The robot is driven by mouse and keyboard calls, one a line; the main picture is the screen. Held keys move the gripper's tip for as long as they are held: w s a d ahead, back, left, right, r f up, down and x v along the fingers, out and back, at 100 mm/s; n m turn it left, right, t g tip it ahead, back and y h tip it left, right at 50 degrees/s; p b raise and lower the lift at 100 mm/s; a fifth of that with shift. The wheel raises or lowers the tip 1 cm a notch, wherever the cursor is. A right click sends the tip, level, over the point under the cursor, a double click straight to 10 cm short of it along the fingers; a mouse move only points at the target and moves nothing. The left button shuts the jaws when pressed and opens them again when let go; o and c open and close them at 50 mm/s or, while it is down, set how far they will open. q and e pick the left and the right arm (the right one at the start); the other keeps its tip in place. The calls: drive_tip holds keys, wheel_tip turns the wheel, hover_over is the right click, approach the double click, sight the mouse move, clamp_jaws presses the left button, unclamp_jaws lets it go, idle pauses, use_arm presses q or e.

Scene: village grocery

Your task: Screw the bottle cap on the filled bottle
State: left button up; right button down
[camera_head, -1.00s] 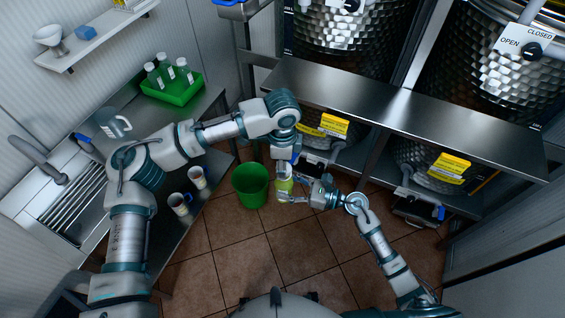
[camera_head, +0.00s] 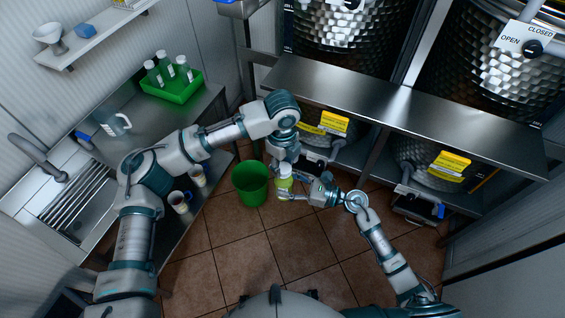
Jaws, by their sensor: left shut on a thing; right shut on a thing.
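The filled bottle (camera_head: 285,184) holds yellow-green liquid and stands roughly upright in mid-air above the tiled floor. My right gripper (camera_head: 287,194) comes in from the right and is shut on the bottle's side. A whitish bottle cap (camera_head: 286,171) shows at the bottle's top. My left gripper (camera_head: 285,166) points down from above and is shut on the cap. The fingers partly hide the cap, so I cannot tell how far it sits on the neck.
A green bin (camera_head: 251,184) stands on the floor just left of the bottle. A steel shelf (camera_head: 400,115) runs in front of large metal tanks. At left, a counter holds a green crate (camera_head: 172,88) of bottles and a clear jug (camera_head: 117,124).

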use_arm(q)
drive_tip(key=m, duration=0.5)
drive_tip(key=shift+w, duration=0.2)
drive_tip(key=m, duration=0.5)
drive_tip(key=shift+d, duration=0.15)
drive_tip(key=m, duration=0.5)
drive_tip(key=shift+d, duration=0.15)
drive_tip(key=shift+o, duration=0.2)
drive_tip(key=m, duration=0.6)
drive_tip(key=shift+d+m, duration=0.1)
drive_tip(key=shift+m, duration=0.3)
drive_tip(key=o, duration=0.7)
